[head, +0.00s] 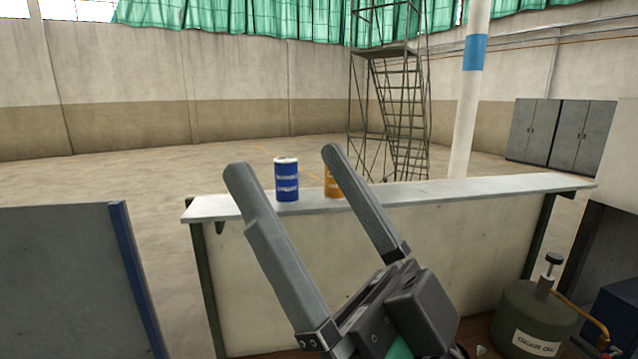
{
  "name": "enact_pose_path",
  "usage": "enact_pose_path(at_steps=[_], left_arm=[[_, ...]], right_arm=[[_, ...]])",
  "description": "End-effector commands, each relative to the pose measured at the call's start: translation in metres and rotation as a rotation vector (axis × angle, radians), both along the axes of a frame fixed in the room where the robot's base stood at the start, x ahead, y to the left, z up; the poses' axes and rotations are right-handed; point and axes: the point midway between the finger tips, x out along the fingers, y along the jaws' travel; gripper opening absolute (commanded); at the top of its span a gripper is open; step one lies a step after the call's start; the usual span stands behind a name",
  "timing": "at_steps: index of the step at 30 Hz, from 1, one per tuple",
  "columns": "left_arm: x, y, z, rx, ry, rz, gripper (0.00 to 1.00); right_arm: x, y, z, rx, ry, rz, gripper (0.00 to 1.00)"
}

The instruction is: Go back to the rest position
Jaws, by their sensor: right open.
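My right gripper (287,172) is raised in the middle of the head view, its two long grey fingers spread wide apart. Nothing is between the fingers except the view of the counter behind. A blue can (286,181) with white lettering stands upright on the counter and shows between the fingertips. An orange can (330,183) stands to its right, partly hidden behind the right finger. I cannot tell how far the fingers are from the cans. My left gripper is not in view.
A pale counter (480,190) runs across the middle. A grey panel (60,280) with a blue edge stands at left. A green oil can (535,315) with a pump sits at lower right. Scaffold stairs (400,110), a pillar (467,110) and grey cabinets (560,130) stand farther back.

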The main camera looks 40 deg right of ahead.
Motion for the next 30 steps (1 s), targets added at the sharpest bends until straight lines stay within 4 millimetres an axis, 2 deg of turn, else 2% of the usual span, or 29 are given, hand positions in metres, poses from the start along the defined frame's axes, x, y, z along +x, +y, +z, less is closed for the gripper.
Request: enact_pose_path(at_steps=[3,11,14,18,21,30], left_arm=[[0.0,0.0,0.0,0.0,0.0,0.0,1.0],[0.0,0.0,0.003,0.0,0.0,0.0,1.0],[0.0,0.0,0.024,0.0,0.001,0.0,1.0],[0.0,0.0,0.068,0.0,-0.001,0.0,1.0],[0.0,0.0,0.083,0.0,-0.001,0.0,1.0],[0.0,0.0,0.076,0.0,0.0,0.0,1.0]], right_arm=[[0.001,-0.011,0.001,-0.018,0.029,-0.099,1.0],[0.002,-0.012,0.004,-0.018,0.034,-0.102,1.0],[0.002,-0.012,0.024,-0.018,0.034,-0.101,1.0],[0.003,-0.012,0.068,-0.018,0.034,-0.1,1.0],[0.003,-0.012,0.083,-0.018,0.034,-0.1,1.0],[0.003,-0.012,0.076,-0.018,0.035,-0.098,1.0]])
